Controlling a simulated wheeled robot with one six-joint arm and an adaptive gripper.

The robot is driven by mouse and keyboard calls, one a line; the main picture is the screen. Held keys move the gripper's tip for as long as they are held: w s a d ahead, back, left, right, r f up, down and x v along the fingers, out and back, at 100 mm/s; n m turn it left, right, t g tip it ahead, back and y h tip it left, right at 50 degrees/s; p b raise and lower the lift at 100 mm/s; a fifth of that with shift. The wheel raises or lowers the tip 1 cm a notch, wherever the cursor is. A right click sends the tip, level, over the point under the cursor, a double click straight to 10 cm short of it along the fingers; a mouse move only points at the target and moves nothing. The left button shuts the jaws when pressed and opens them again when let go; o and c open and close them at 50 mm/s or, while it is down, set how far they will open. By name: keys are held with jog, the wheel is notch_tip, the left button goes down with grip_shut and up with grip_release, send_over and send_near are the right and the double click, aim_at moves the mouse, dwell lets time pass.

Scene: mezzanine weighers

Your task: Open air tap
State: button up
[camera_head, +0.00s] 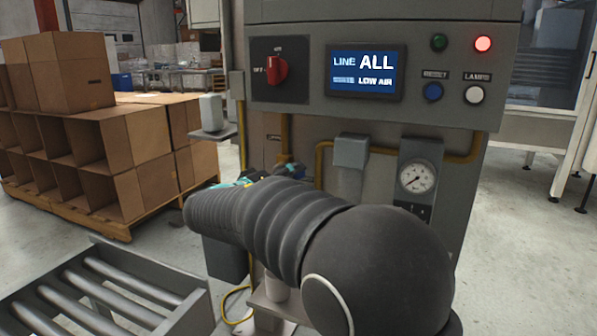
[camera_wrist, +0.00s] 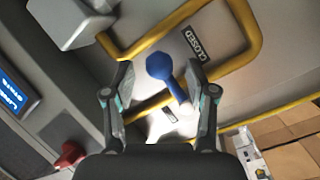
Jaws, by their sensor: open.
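The air tap's blue handle (camera_wrist: 160,66) shows in the wrist view, with a round end and a lever running down to the right. A label reading CLOSED (camera_wrist: 195,43) sits beside it, upper right. My gripper (camera_wrist: 160,76) is open, its two fingers on either side of the handle in the picture. I cannot tell whether either finger touches it. In the head view my arm hides most of the gripper, and only teal bits show near the yellow pipe. The tap handle cannot be made out there.
Yellow pipes (camera_wrist: 180,18) run around the tap on the grey cabinet. The screen (camera_head: 365,73) reads LINE ALL and LOW AIR. A pressure gauge (camera_head: 416,177), red rotary switch (camera_head: 276,70) and lit red lamp (camera_head: 483,44) are on the cabinet. A roller conveyor (camera_head: 100,290) stands front left.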

jog(key=shift+x, duration=1.4)
grip_shut()
